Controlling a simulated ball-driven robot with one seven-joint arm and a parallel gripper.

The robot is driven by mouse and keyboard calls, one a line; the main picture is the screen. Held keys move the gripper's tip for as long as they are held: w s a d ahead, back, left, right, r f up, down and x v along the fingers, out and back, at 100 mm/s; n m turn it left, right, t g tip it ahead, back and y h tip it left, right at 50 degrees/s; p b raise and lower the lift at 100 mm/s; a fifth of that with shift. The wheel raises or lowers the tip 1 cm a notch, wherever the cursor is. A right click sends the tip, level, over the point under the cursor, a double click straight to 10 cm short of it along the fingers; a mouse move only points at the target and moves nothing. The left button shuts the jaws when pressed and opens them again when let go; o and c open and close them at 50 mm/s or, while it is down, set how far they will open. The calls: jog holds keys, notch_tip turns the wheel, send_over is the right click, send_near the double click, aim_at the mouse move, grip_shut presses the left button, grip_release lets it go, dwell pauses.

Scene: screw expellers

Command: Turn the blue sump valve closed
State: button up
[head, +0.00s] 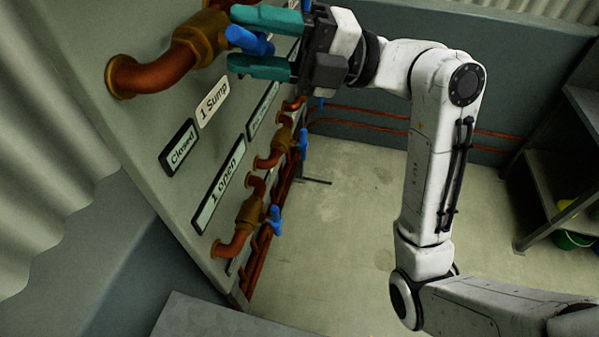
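The blue sump valve handle (250,41) sits on a brass valve body (205,32) at the upper left of the head view, on a copper pipe (150,74) coming out of the panel. Its label, "1 Sump" (213,102), is just below, with a "Closed" plate (180,147) under it. My gripper (234,40) has teal fingers, one above and one below the blue handle. The fingers are apart, with the handle between them. A gap shows between the handle and the lower finger; contact with the upper finger is unclear.
Lower on the panel (140,170) are a "1 open" plate (218,185) and other brass valves with blue handles (274,219). Copper pipes run along the back wall. A shelf (560,190) stands at the right. The floor (345,230) between is mostly clear.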

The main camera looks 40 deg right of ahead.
jog(key=b+v, duration=0.4)
jog(key=v, duration=0.6)
jog(key=w+a+f+m+h, duration=0.1)
jog(key=f+m+h, duration=0.3)
jog(key=f+m, duration=0.6)
jog(key=w+a+f+m+g+h+p, duration=0.1)
jog(key=f+m+h, duration=0.4)
jog(key=f, duration=1.4)
jog(key=shift+w+a+f+m+h, duration=0.3)
jog(key=shift+w+a+m, duration=0.35)
jog(key=shift+m, duration=1.75)
jog(key=shift+s+a, duration=0.15)
jog(key=shift+a, duration=0.05)
jog(key=shift+c, duration=0.2)
